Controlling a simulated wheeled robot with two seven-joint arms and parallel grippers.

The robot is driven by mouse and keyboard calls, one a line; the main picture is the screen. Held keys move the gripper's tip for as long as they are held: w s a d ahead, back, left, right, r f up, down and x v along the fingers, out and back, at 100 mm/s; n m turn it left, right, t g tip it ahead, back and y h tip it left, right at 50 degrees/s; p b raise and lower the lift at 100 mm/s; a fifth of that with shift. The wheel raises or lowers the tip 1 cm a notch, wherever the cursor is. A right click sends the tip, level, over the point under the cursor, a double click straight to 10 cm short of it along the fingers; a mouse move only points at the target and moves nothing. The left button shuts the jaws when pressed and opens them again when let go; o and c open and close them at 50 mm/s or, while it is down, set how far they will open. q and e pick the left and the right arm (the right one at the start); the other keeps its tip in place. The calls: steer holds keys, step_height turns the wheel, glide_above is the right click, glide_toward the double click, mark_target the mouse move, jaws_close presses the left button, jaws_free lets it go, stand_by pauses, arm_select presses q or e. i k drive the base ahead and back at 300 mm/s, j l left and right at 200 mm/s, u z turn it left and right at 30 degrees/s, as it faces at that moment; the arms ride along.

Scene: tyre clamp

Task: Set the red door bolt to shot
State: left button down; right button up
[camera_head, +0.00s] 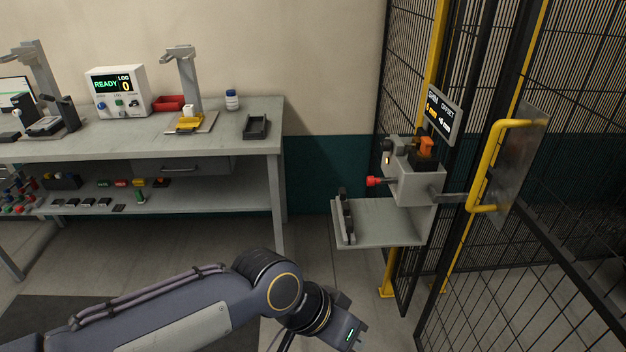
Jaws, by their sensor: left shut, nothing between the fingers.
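The red door bolt's knob (372,181) sticks out on a short rod from the left side of a grey box (414,187) by the mesh fence. A grey bar (452,196) extends from the box's right side toward the yellow door handle (478,170); I cannot tell whether it enters a keeper. My left gripper (346,334) is at the bottom edge, below and left of the box, well apart from the knob. It is shut and empty, with its fingertips hard to make out. My right gripper is not in view.
A grey shelf (375,233) with dark upright parts juts out below the box. A small display (440,110) stands above it. A workbench (262,143) with instruments and trays fills the left. The mesh door and fence (560,240) bound the right. Floor between bench and shelf is clear.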

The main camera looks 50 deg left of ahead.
mark_target(370, 181)
steer(key=u, duration=1.3)
